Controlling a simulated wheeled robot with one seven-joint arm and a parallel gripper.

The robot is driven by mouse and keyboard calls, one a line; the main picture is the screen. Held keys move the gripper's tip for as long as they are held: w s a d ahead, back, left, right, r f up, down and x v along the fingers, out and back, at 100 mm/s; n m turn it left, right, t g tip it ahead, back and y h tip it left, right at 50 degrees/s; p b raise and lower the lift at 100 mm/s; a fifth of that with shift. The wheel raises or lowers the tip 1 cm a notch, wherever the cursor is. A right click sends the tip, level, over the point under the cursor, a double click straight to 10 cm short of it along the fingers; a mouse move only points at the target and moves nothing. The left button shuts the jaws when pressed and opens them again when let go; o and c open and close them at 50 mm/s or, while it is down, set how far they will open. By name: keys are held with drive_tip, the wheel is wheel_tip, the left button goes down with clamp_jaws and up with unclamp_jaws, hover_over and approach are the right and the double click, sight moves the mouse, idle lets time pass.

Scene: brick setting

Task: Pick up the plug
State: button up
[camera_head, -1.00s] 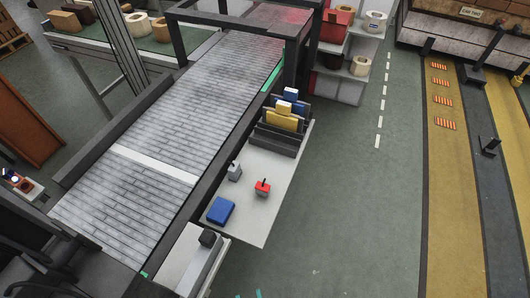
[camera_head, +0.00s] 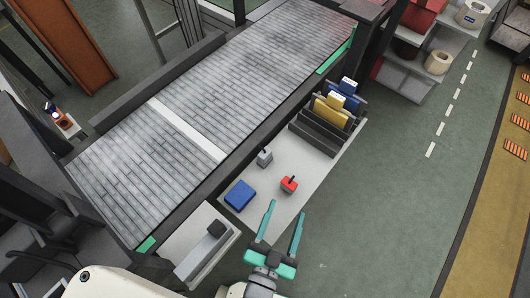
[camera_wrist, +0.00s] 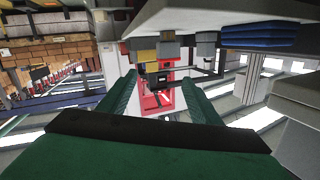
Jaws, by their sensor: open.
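Two small blocks with short dark tops stand on the light side table (camera_head: 275,215) in the head view: a red one (camera_head: 289,184) and a grey one (camera_head: 264,157). I cannot tell for certain which of them is the plug. My gripper (camera_head: 285,210) is open, with its two teal fingers spread and nothing between them. Its tips show just below the red block in the head view, apart from it. In the wrist view, the fingers (camera_wrist: 159,80) point at a distant background, and the table and its objects show along the top.
A blue flat block (camera_head: 240,194) lies left of the red block. A dark rack (camera_head: 316,135) with yellow and blue upright pieces stands at the table's far end. The conveyor (camera_head: 190,110) runs along the left. Open green floor (camera_head: 385,180) lies to the right.

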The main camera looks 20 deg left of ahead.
drive_tip(key=w+a+r+y, duration=0.2)
drive_tip(key=w+a+r, duration=0.25)
drive_tip(key=w, duration=0.25)
drive_tip(key=w+a+r+t+y, duration=0.1)
drive_tip(key=w+a+r+y, duration=0.2)
drive_tip(key=w+a, duration=0.3)
drive_tip(key=w+a+r+y, duration=0.2)
drive_tip(key=w+a+r, duration=0.2)
drive_tip(key=w, duration=0.4)
drive_tip(key=a+r+n+g+y, duration=0.4)
drive_tip(key=a+r+n+g, duration=0.1)
drive_tip(key=a, duration=0.4)
drive_tip(key=a+r+n+g+y, duration=0.4)
drive_tip(key=a+n+g+y, duration=0.15)
drive_tip(key=a, duration=0.35)
drive_tip(key=n+g+h, duration=0.6)
drive_tip(key=g+h, duration=0.1)
drive_tip(key=h, duration=0.9)
approach(265, 152)
drive_tip(key=shift+s+f, duration=0.15)
drive_tip(key=shift+s, duration=0.15)
wheel_tip(265, 152, down, 4)
drive_tip(key=shift+f, duration=0.2)
drive_tip(key=shift+w+f, duration=0.2)
drive_tip(key=shift+f, duration=1.2)
drive_tip(key=shift+w+f, duration=0.2)
drive_tip(key=shift+f, duration=1.25)
